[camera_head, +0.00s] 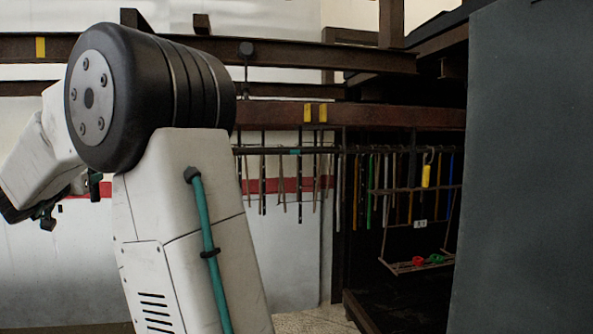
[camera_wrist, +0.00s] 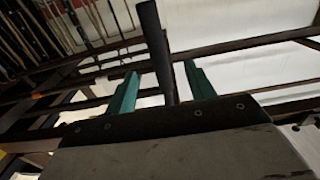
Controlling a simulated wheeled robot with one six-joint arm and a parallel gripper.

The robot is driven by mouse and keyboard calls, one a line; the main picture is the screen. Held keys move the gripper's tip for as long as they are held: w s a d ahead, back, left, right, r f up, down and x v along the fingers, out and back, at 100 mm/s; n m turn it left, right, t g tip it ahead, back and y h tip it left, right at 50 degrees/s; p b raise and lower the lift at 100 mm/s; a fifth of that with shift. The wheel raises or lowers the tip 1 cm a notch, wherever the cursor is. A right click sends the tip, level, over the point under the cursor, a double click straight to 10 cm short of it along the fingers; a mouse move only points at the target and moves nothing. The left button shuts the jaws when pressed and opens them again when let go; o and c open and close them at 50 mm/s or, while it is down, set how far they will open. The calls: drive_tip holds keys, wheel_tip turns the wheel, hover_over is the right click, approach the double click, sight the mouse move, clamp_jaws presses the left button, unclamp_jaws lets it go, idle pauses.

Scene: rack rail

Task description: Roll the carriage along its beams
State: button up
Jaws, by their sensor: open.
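My gripper (camera_wrist: 160,68) shows in the wrist view with its two teal fingers apart. A dark round bar (camera_wrist: 155,42) stands upright in the picture between the fingers, with gaps on both sides. I cannot tell whether this bar belongs to the carriage. In the head view a dark upper beam (camera_head: 310,56) and a rusty lower beam (camera_head: 390,117) run across. A black knob (camera_head: 247,48) with a thin stem sits at the upper beam. The carriage cannot be told apart for certain from the beams. My arm hides the left part of the beams.
A rail of hanging rods (camera_head: 290,151) runs below the lower beam. A wire rack (camera_head: 420,264) with red and green items hangs at the right. A large grey panel (camera_head: 525,170) blocks the right side. Yellow marks (camera_head: 315,112) sit on the lower beam.

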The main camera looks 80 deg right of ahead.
drive_tip(key=shift+x, duration=2.95)
drive_tip(key=shift+a, duration=0.1)
clamp_jaws()
